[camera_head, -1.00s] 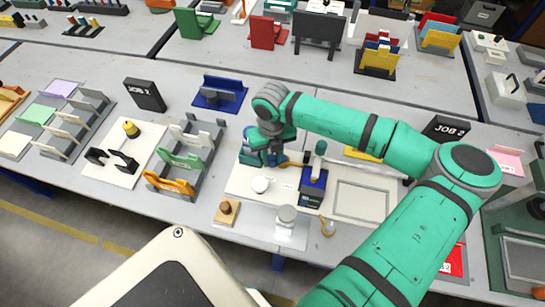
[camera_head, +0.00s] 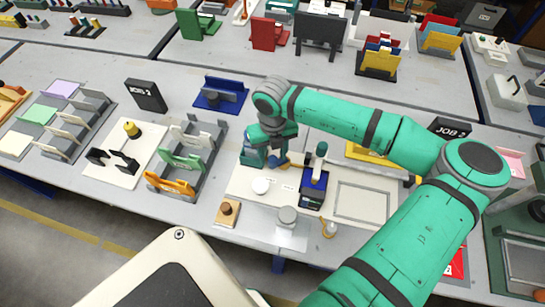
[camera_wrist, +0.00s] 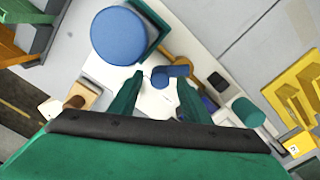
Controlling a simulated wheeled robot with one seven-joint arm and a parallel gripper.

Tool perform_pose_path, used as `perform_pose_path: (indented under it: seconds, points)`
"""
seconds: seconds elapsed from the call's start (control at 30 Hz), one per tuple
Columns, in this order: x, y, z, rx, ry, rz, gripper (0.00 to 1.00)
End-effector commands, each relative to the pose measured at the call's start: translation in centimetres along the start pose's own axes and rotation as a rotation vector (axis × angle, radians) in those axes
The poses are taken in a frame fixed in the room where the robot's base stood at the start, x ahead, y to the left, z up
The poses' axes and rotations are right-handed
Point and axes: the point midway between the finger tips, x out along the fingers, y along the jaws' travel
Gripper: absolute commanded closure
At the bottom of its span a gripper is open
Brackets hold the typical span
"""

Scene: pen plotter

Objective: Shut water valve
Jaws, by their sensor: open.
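A small blue valve handle (camera_wrist: 172,75) shows in the wrist view, just beyond and between my fingertips, with a brass-coloured part beside it. In the head view the valve (camera_head: 281,163) is partly hidden below my gripper (camera_head: 279,149). In the wrist view my gripper (camera_wrist: 160,80) is open, one finger on each side of the handle's near area. I cannot tell whether either finger touches it. A large blue cylinder (camera_wrist: 120,36) on a green base stands left of the handle in the wrist view.
A wooden block (camera_head: 227,212) and a clear plate (camera_head: 292,237) lie in front.

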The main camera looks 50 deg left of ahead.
Motion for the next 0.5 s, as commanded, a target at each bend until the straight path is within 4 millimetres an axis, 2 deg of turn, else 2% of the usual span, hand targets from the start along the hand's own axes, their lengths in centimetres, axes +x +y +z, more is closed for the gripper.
perform_pose_path:
  seconds: [0.3,0.5]
  points:
    - [-6.0,0.0,0.0,-0.001,-0.003,-0.002,0.57]
    - [-8.2,0.0,0.0,0.0,-0.002,0.0,0.57]
